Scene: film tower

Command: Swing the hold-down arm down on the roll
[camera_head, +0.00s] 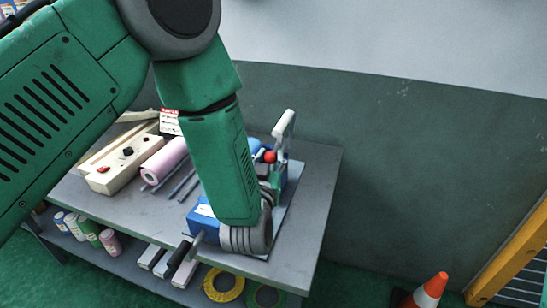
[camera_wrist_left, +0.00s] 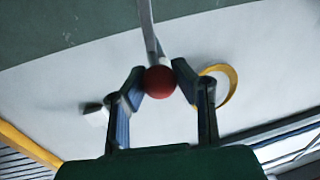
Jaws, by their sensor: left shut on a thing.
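The hold-down arm shows in the left wrist view as a slim grey bar (camera_wrist_left: 148,28) with a red ball knob (camera_wrist_left: 159,82) at its end. My left gripper (camera_wrist_left: 158,86) is shut on the knob, one finger on each side. In the head view the red knob (camera_head: 270,157) shows just right of my green forearm, above the blue machine (camera_head: 204,222) on the table. My forearm hides most of the machine and the gripper. A pink roll (camera_head: 166,160) lies on the table left of my forearm; I cannot see a roll under the arm. My right gripper is not in view.
The grey table (camera_head: 312,205) stands by the wall. A cream box with knobs (camera_head: 125,160) sits at its left, and a pale upright piece (camera_head: 284,124) rises behind the knob. The lower shelf holds spools and tape rolls (camera_head: 223,285). A traffic cone (camera_head: 429,291) stands at the right.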

